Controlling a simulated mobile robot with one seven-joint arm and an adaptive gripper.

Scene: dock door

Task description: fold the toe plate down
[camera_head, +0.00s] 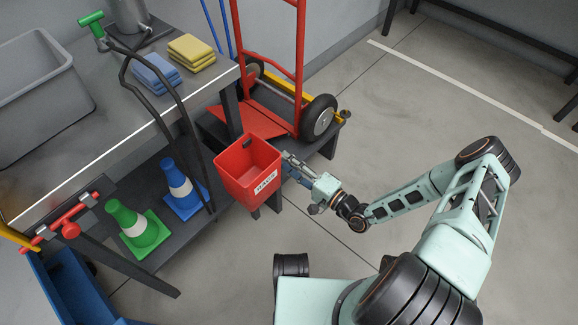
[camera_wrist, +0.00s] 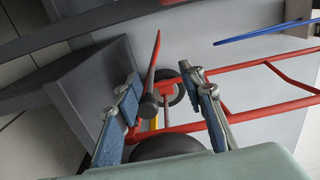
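A red hand truck (camera_head: 297,60) stands upright on a low dark platform. Its red toe plate (camera_head: 240,119) juts left from the foot of the frame and looks roughly flat over the platform; the red bin hides its near part. In the wrist view a thin red strip (camera_wrist: 155,62), apparently the plate edge-on, stands out roughly square to the rails, beyond the fingertips. My gripper (camera_head: 288,163) is beside the bin's right side, in front of the truck. In the wrist view my gripper (camera_wrist: 165,82) has its blue-padded fingers apart, with nothing clearly held. Contact with the plate cannot be told.
A labelled red bin (camera_head: 248,170) stands left of my gripper. The workbench (camera_head: 105,85) fills the left, with green and blue cones (camera_head: 137,226) on its lower shelf. The truck's wheel (camera_head: 319,118) is behind my gripper. The floor at right (camera_head: 400,110) is clear.

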